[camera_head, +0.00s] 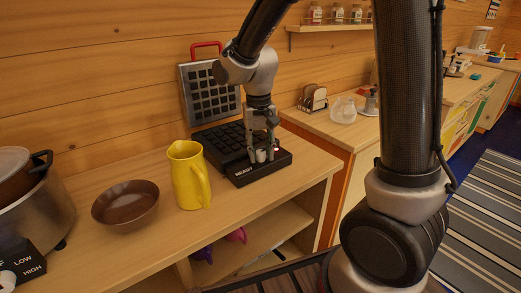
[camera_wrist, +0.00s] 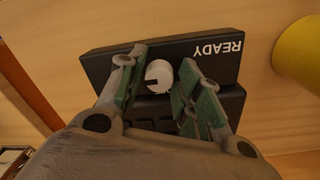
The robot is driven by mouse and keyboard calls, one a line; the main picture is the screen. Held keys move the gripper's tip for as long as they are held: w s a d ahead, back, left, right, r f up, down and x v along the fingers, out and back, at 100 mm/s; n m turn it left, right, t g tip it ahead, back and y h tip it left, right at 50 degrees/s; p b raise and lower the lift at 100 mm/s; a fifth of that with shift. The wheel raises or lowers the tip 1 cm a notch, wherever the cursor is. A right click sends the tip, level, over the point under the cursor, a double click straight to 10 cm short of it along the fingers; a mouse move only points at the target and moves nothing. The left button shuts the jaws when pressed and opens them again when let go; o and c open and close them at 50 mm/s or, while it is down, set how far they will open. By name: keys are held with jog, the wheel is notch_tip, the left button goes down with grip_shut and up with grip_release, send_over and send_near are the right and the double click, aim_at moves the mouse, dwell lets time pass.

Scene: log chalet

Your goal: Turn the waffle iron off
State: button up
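The waffle iron (camera_head: 222,143) stands open on the wooden counter, its gridded lid (camera_head: 211,91) raised with a red handle. Its black front panel (camera_wrist: 205,52) carries the word READY. A pale round knob with a dark mark (camera_wrist: 157,75) sits on the panel; in the head view a pale knob (camera_head: 261,156) and a small red spot (camera_head: 276,149) show there. My gripper (camera_wrist: 160,68) is over the panel, pointing down, with its fingers apart on either side of the knob. A gap shows between the right finger and the knob; contact on the left is unclear.
A brown bowl (camera_head: 125,204) and a pot (camera_head: 33,208) are farther left. A shelf with jars (camera_head: 337,24) hangs on the wall behind.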

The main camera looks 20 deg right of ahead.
jog(key=c, duration=0.5)
jog(key=shift+c, duration=0.2)
jog(key=shift+n, duration=0.3)
jog(key=n, duration=1.2)
jog(key=shift+d+n, duration=0.1)
jog(key=shift+n, duration=0.2)
jog(key=n, duration=0.4)
jog(key=shift+n, duration=0.3)
